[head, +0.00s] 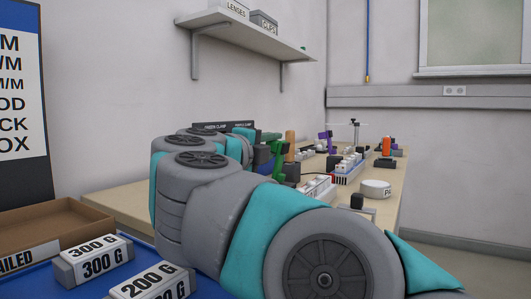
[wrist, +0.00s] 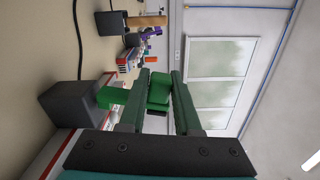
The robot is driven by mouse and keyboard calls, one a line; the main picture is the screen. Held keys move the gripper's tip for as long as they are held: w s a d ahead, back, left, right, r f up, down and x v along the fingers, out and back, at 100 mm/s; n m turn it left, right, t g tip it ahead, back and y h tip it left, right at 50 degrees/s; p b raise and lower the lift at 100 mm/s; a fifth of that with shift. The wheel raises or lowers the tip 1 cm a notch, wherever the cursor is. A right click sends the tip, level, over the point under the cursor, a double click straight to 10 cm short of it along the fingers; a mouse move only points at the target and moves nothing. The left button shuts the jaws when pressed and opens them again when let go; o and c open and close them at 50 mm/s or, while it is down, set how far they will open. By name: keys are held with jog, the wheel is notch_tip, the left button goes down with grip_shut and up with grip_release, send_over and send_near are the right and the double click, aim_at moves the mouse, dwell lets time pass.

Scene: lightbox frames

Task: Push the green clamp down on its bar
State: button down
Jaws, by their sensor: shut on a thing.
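The green clamp (wrist: 159,91) is between the two fingers of my gripper (wrist: 159,102) in the wrist view, which is turned on its side. My gripper is shut on it. Another green part (wrist: 112,97) sits against a dark block (wrist: 72,104), on the table side of the fingers. The bar is largely hidden by the finger, so I cannot tell how far down the clamp sits.
A purple clamp (head: 325,143) stands farther back on the wooden table (head: 115,202), near a wooden cylinder (head: 290,143). A white round piece (head: 376,189) and an orange item (head: 386,145) are to the right. A shelf (head: 247,33) hangs above. Labelled weights (head: 95,258) lie at front left.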

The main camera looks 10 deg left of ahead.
aim_at(282, 148)
jog(key=shift+s+d+f+m, duration=0.1)
jog(key=shift+d+m, duration=0.3)
jog(key=shift+m, duration=0.2)
jog(key=shift+s+d+b, duration=0.15)
jog(key=shift+d+b, duration=0.4)
jog(key=shift+b, duration=0.05)
jog(key=shift+s+d+m, duration=0.2)
jog(key=shift+d+m, duration=0.3)
jog(key=shift+m, duration=0.4)
jog(key=shift+s+d+f, duration=0.2)
jog(key=shift+d, duration=0.35)
jog(key=shift+s+d+f, duration=0.15)
jog(key=shift+d+f, duration=0.05)
jog(key=shift+d, duration=0.3)
jog(key=c, duration=1.5)
grip_release()
jog(key=shift+d, duration=0.1)
jog(key=o, duration=0.9)
jog(key=shift+c, duration=0.2)
jog(key=shift+a+r, duration=0.1)
jog(key=shift+a, duration=0.1)
jog(key=shift+v, duration=3.9)
